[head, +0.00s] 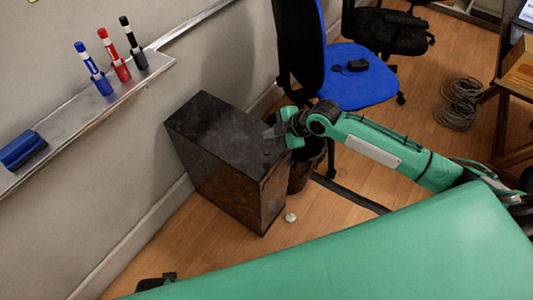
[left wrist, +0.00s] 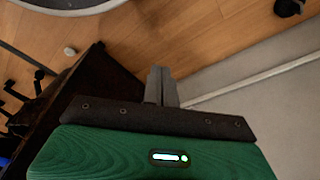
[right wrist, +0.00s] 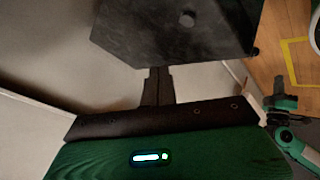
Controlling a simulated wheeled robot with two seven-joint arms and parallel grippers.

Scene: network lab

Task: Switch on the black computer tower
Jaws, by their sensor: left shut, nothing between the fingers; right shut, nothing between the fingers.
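The black computer tower (head: 215,130) stands on the floor against the wall in the head view. Its dark top shows in the right wrist view (right wrist: 140,35), with a small round raised button (right wrist: 187,18) on it. My right gripper (head: 268,133) is shut and empty at the right edge of the tower's top. In the right wrist view its fingers (right wrist: 157,72) point toward the tower; I cannot tell whether they touch it. My left gripper (left wrist: 161,72) is shut and empty in the left wrist view, to the right of the dark tower (left wrist: 95,75).
A blue chair (head: 355,85) and a dark bin (head: 305,170) stand beyond the tower. A small white object (head: 290,217) lies on the floor before it. A wall tray (head: 150,75) holds markers and a blue eraser (head: 22,149). Coiled cables (head: 457,105) lie right.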

